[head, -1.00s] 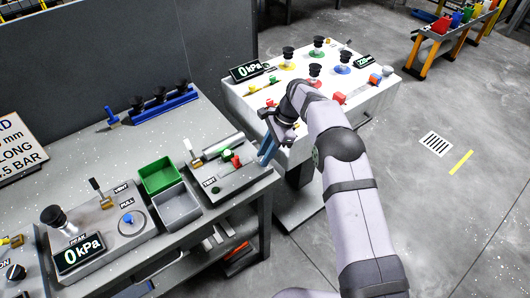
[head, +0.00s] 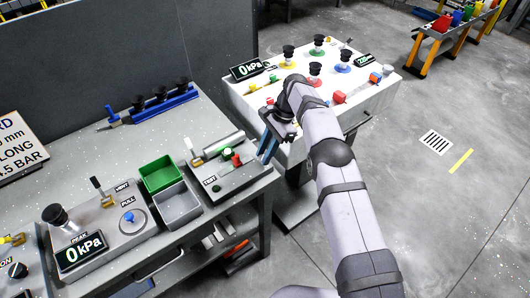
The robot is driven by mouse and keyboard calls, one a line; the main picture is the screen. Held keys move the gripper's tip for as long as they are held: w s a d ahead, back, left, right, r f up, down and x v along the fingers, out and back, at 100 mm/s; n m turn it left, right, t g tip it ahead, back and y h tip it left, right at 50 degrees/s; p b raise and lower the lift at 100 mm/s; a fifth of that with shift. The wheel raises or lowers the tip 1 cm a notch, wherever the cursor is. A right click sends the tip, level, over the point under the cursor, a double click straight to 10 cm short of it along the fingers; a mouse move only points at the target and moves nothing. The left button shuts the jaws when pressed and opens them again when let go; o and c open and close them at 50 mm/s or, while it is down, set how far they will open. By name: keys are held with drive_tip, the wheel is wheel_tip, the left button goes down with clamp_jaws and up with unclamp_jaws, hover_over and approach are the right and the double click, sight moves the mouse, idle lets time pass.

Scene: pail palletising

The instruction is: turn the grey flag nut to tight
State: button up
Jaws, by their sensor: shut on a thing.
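My gripper (head: 266,149) points down at the right end of the test fixture (head: 213,181), on the bench's right edge. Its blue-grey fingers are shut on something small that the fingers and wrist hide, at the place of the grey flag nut. I cannot make out the nut itself or how far it is turned. The fixture carries a grey cylinder (head: 224,144), a green knob (head: 227,154), a red part (head: 237,161) and an upright lever with a pale handle (head: 190,144).
A white cart (head: 300,88) with suction cups, coloured knobs and a 0 kPa display stands just behind my wrist. A green bin (head: 160,163) and a grey bin (head: 193,211) sit left of the fixture. A gauge unit (head: 105,245) is further left.

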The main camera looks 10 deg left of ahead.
drive_tip(key=o, duration=1)
drive_tip(key=shift+r+b, duration=0.3)
drive_tip(key=shift+r, duration=0.3)
wheel_tip(320, 180, up, 9)
drive_tip(key=shift+f+p, duration=0.1)
drive_tip(key=shift+p, duration=0.8)
